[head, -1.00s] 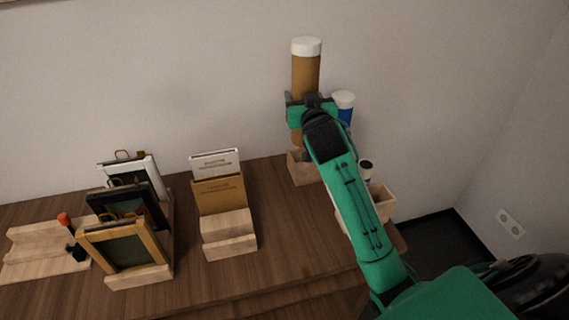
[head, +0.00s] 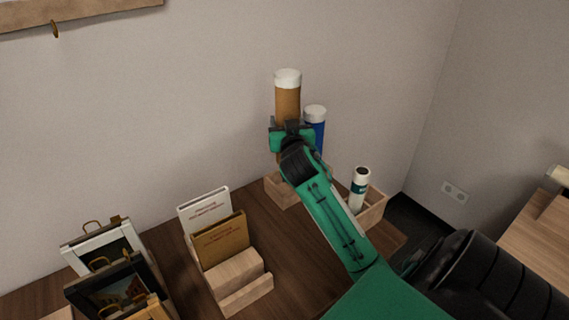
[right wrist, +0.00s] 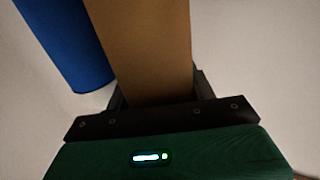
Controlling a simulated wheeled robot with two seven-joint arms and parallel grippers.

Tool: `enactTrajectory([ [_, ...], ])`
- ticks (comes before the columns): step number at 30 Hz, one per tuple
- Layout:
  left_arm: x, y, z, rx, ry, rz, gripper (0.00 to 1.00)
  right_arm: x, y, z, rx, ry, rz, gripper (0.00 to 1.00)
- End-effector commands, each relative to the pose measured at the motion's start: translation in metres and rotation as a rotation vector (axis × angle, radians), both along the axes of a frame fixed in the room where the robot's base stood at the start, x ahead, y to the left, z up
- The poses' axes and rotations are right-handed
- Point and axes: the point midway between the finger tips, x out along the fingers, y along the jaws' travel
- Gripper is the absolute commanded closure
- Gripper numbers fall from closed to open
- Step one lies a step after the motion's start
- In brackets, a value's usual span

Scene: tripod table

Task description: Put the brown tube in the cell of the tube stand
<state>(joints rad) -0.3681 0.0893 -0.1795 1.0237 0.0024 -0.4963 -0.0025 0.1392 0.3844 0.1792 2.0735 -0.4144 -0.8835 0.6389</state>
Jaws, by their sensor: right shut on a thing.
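The brown tube (head: 288,103) with a white cap stands upright at the back of the table, near the wall. My right gripper (head: 290,132) is shut on it around its middle. In the right wrist view the brown tube (right wrist: 145,50) fills the space between the dark jaws (right wrist: 155,103). The wooden tube stand (head: 281,190) is below the tube, partly hidden by my right arm. A blue tube (head: 316,129) with a white cap stands just right of the brown one; it also shows in the right wrist view (right wrist: 68,45). Whether the brown tube's lower end is inside a cell is hidden. My left gripper is not in view.
A wooden box (head: 374,208) with a white bottle (head: 359,188) is right of my arm. A wooden holder (head: 240,278) with a white and a brown booklet (head: 222,240) stands in front. Picture frames (head: 106,246) are at the left.

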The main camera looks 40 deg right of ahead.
Motion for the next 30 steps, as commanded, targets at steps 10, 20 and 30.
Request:
enactTrajectory([
  [10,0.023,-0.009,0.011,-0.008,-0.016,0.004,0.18,0.0,0.001,-0.075,-0.001,0.001,0.001,0.7],
  [20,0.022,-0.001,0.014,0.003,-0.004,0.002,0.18,0.0,0.001,-0.114,0.0,0.001,0.001,0.7],
  [30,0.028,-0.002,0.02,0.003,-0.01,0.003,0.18,0.0,0.001,-0.123,-0.001,-0.002,0.002,0.7],
])
